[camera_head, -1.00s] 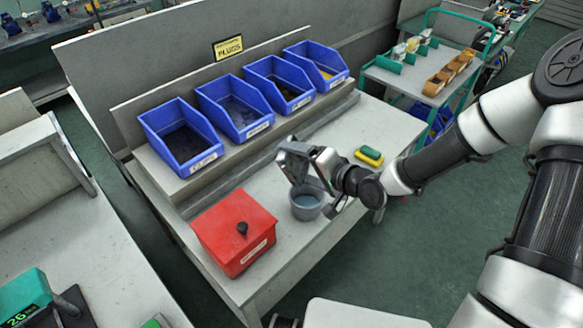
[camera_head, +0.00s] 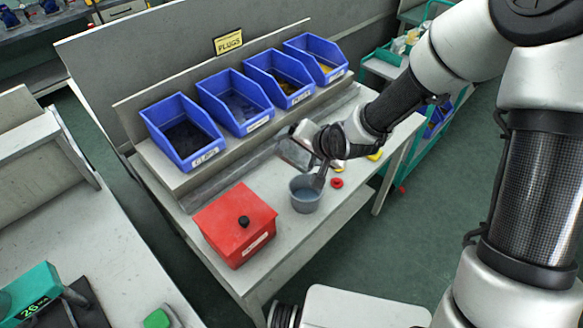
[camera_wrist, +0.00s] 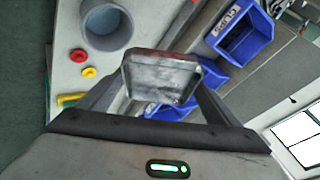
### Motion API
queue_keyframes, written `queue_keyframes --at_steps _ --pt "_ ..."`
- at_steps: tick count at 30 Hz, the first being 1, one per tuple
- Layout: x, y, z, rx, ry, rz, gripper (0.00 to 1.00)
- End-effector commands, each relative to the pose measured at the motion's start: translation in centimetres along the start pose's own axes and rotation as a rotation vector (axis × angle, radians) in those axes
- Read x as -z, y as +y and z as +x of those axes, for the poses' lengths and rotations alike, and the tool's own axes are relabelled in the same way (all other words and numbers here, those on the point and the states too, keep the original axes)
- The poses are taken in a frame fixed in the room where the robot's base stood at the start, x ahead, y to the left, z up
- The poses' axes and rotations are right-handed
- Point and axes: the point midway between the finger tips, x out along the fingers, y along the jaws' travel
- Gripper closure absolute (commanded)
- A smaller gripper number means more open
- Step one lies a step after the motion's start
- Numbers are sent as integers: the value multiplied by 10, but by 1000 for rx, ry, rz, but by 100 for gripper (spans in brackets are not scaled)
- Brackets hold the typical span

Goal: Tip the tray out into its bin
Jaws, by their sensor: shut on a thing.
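My gripper (camera_head: 314,148) is shut on a small grey metal tray (camera_head: 294,152) above the bench, between the grey cup and the blue bins. In the wrist view the tray (camera_wrist: 160,76) sits between the fingers, its scuffed face toward the camera. It looks tilted; I cannot tell whether anything is in it. Blue bins stand in a row on the raised shelf: the leftmost (camera_head: 172,157), then a second (camera_head: 262,117), a third (camera_head: 301,87) and the rightmost (camera_head: 340,68). A bin labelled CLIPS (camera_wrist: 243,38) shows in the wrist view.
A red lidded box (camera_head: 222,232) and a grey cup (camera_head: 305,203) stand on the bench. A red ring (camera_head: 337,183) lies beside the cup; the wrist view also shows a yellow ring (camera_wrist: 89,72). A PLUGS sign (camera_head: 228,44) is on the back panel. A teal cart (camera_head: 383,70) stands behind right.

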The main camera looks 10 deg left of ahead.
Motion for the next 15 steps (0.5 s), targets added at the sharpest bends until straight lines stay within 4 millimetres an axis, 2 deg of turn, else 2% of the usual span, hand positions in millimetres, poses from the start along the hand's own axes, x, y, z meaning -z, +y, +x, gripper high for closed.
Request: queue_keyframes --at_steps 2,15 --pt "0 -7 0 -40 7 -40 40" --pt "2 -8 -4 -163 4 -105 40"
